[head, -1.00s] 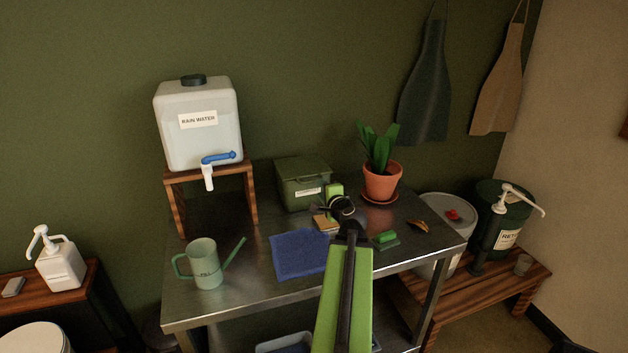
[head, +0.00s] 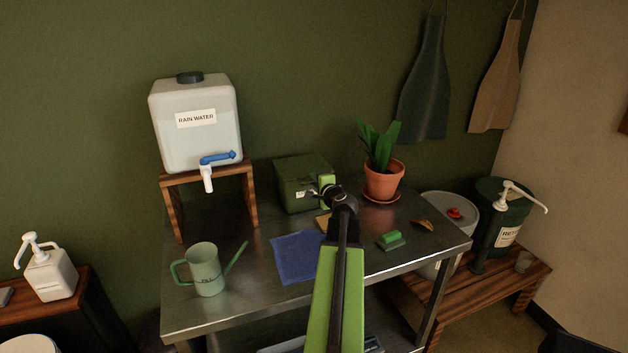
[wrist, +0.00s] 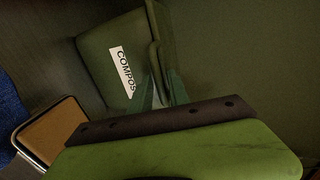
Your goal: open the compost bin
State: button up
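The compost bin (head: 293,181) is a dark green lidded box at the back of the metal table, and its lid looks shut. In the wrist view the bin (wrist: 108,50) appears turned on its side, with a white label reading COMPOS and a raised lid edge. My gripper (head: 322,187) is at the bin's front right side, partly covering it. In the wrist view my gripper's two greenish fingers (wrist: 162,88) look apart, one on each side of the lid edge. I cannot tell if they touch it.
A blue cloth (head: 296,258), green watering can (head: 206,272) and scrub brush (head: 391,240) are on the table. A potted plant (head: 383,183) stands right of the bin, a rain water tank (head: 196,140) left.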

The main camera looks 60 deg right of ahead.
jog(key=shift+w+a, duration=0.1)
grip_shut()
jog(key=shift+w+a, duration=0.1)
jog(key=shift+w, duration=0.05)
dwell(0.8)
